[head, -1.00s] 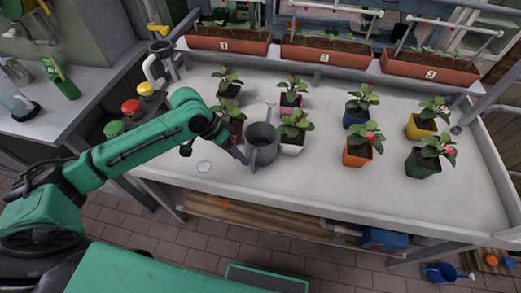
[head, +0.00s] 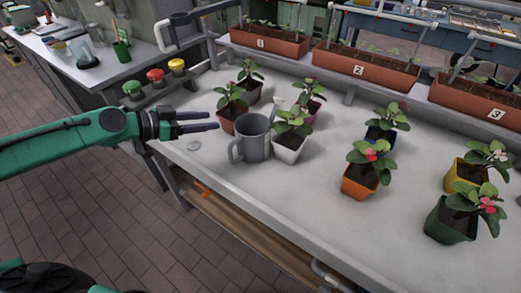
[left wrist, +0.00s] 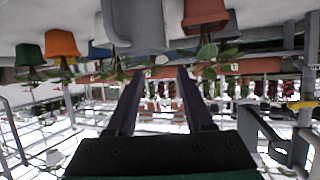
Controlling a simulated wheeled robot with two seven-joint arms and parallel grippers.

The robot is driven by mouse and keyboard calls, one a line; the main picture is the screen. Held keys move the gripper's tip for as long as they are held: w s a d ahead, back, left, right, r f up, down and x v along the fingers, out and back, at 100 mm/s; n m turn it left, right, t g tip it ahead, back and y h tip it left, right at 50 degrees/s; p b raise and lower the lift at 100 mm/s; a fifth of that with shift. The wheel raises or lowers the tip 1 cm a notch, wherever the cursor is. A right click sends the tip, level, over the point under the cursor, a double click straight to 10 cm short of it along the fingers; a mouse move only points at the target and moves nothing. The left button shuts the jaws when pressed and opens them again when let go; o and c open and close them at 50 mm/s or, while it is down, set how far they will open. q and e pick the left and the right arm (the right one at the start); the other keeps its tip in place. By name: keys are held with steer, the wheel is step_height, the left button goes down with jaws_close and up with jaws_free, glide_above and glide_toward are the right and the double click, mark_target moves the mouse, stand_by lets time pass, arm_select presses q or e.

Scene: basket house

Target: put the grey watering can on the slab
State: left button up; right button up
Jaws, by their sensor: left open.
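The grey watering can (head: 253,138) stands upright on the pale bench top (head: 300,215). Its handle faces left and its spout rises at the back right. In the left wrist view, which is upside down, the can (left wrist: 137,22) shows at the top, cut off by the edge. My left gripper (head: 216,121) is open and empty, left of the can and apart from it. Its two fingers (left wrist: 157,88) point into the wrist view with nothing between them. I cannot tell which surface is the slab. My right gripper is not in view.
Potted plants stand close behind and right of the can, including a white pot (head: 289,150). An orange pot (head: 359,182) stands farther right. Planter boxes (head: 268,41) line the back. The front middle bench is clear.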

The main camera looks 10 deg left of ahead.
arm_select(q)
steer(key=p, duration=0.7)
glide_toward(250, 118)
steer(key=x, duration=0.7)
steer(key=shift+w+d+r, duration=0.1)
steer(key=shift+w, duration=0.05)
steer(key=shift+w+d+f, duration=0.15)
steer(key=shift+w+f, duration=0.1)
steer(key=shift+f, duration=0.05)
steer(key=shift+s, duration=0.1)
jaws_close()
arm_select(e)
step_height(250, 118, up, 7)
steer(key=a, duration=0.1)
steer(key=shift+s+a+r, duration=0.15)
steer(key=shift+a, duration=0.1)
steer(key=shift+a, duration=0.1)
